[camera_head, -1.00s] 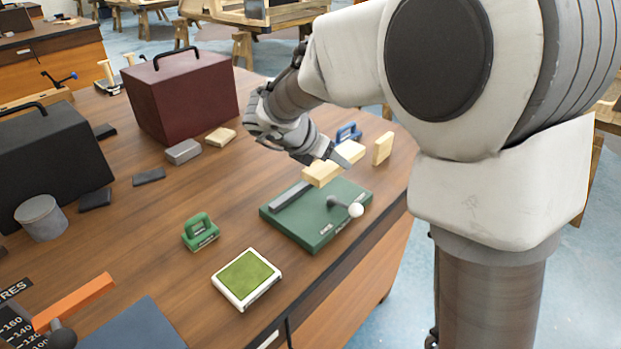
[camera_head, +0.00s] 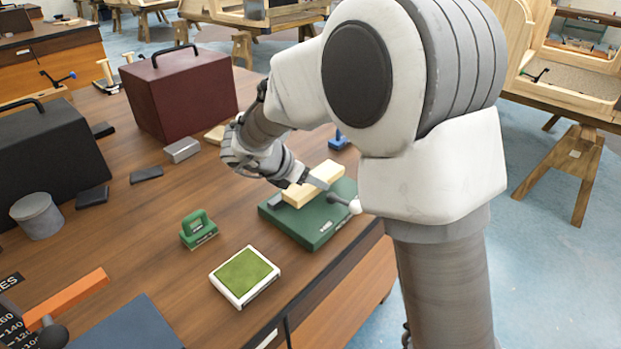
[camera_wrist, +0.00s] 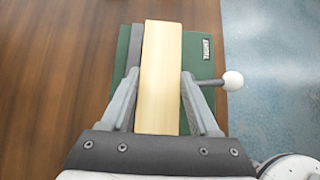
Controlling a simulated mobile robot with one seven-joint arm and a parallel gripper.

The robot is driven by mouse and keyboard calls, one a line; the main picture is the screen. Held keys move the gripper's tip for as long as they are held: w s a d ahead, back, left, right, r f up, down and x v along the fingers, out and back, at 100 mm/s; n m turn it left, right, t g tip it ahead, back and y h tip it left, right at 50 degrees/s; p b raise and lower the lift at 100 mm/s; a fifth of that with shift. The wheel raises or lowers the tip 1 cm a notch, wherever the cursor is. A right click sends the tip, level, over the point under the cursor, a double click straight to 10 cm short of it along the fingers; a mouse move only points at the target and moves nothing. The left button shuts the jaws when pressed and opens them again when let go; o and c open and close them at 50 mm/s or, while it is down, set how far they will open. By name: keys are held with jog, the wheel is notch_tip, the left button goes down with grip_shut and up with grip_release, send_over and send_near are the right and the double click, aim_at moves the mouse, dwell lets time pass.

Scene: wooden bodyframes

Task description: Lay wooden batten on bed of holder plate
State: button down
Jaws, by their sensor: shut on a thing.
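The wooden batten (camera_head: 318,183) is a pale, straight bar; it also shows in the wrist view (camera_wrist: 160,75). My gripper (camera_head: 305,181) is shut on the batten, with one finger on each long side in the wrist view (camera_wrist: 160,88). The green holder plate (camera_head: 310,222) lies on the bench below, with a grey bar (camera_wrist: 126,60) along the left of the batten and a lever with a white ball knob (camera_wrist: 233,80) on the right. The batten is over the plate, roughly parallel to the grey bar. I cannot tell whether it touches the bed.
A green-topped pad (camera_head: 245,276) and a green stamp-like block (camera_head: 198,230) stand left of the plate. A blue piece (camera_head: 339,140) is behind it. A dark red box (camera_head: 180,95) stands further back. The bench edge runs close by on the right.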

jog(key=shift+f+b, duration=0.4)
jog(key=shift+f, duration=0.2)
jog(key=shift+c, duration=0.6)
grip_release()
